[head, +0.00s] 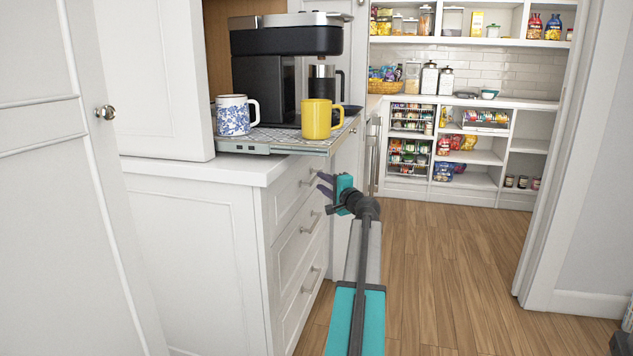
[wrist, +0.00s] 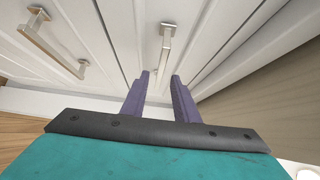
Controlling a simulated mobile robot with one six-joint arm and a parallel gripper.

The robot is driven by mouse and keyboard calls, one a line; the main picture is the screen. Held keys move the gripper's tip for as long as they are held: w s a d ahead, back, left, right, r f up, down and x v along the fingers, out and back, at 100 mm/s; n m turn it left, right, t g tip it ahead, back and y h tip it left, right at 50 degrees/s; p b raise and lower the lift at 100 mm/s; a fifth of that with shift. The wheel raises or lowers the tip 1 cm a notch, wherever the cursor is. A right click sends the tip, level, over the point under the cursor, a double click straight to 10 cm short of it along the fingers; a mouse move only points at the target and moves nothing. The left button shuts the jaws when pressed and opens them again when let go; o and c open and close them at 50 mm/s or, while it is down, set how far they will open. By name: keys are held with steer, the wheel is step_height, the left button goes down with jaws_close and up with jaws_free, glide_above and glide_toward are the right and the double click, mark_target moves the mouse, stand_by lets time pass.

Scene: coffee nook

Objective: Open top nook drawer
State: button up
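The top nook drawer (head: 287,196) is a white front under the counter in the head view, flush with the cabinet. Its metal bar handle (head: 308,178) is just left of my gripper's fingertips. My gripper (head: 322,184) has purple fingers pointing at the drawer stack. In the wrist view, my gripper (wrist: 160,76) is open with a clear gap between its fingers. A bar handle (wrist: 166,42), apparently the top drawer's, lies ahead, its near end lined up with the gap. I cannot tell whether the fingers touch it.
Two lower drawers with handles (head: 311,222) (head: 312,280) sit below. A pull-out tray (head: 262,148) juts out above the drawers, carrying a blue-patterned mug (head: 233,117), a yellow mug (head: 317,120) and a coffee machine (head: 275,85). The wooden floor (head: 450,270) to the right is clear.

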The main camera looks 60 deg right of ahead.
mark_target(317, 178)
steer(key=shift+b+x, duration=0.65)
steer(key=shift+x, duration=2.1)
steer(key=shift+c, duration=0.2)
jaws_close()
